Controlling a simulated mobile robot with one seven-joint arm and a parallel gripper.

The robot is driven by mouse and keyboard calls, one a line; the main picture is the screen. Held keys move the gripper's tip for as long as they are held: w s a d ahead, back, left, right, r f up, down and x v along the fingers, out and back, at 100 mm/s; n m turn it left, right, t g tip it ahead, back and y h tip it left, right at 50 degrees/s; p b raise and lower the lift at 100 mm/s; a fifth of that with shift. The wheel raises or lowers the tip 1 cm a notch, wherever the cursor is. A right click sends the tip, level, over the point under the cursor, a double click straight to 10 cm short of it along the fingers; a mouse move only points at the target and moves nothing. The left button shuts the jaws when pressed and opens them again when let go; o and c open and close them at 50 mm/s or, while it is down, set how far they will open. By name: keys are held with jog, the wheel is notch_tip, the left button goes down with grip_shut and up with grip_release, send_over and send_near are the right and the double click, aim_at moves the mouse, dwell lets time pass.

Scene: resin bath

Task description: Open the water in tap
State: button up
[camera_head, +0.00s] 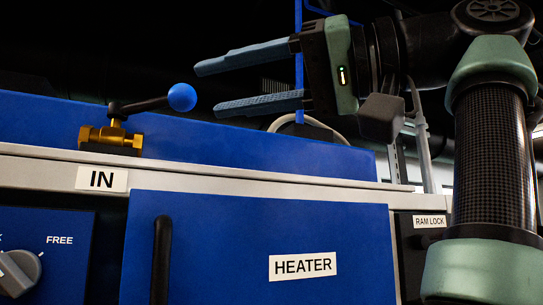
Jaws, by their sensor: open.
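The water in tap (111,137) is a brass valve above the "IN" label (102,179) on the pale ledge. Its dark lever (146,104) points right and slightly up, ending in a blue ball knob (182,97). My gripper (203,88) is open and empty, its two blue-grey fingers pointing left. The fingertips appear just right of the blue knob in the picture, one above its height and one slightly below. I see a gap between fingers and knob; the depth between them is hard to tell.
Below the ledge (250,179) are a blue "HEATER" panel (215,270) with a dark vertical handle (161,262), a grey rotary knob (20,270) marked "FREE", and a "RAM LOCK" label (430,221). A blue wall (250,150) stands behind the tap. Dark space lies above it.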

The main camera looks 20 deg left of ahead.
aim_at(115, 113)
jog(key=a+p, duration=0.1)
jog(key=a, duration=0.3)
jog(key=a+p, duration=0.1)
jog(key=a, duration=0.3)
jog(key=s+a+p, duration=0.1)
jog(key=a, duration=0.2)
jog(key=shift+a, duration=0.4)
jog(key=shift+w, duration=0.1)
grip_shut()
dwell(0.7)
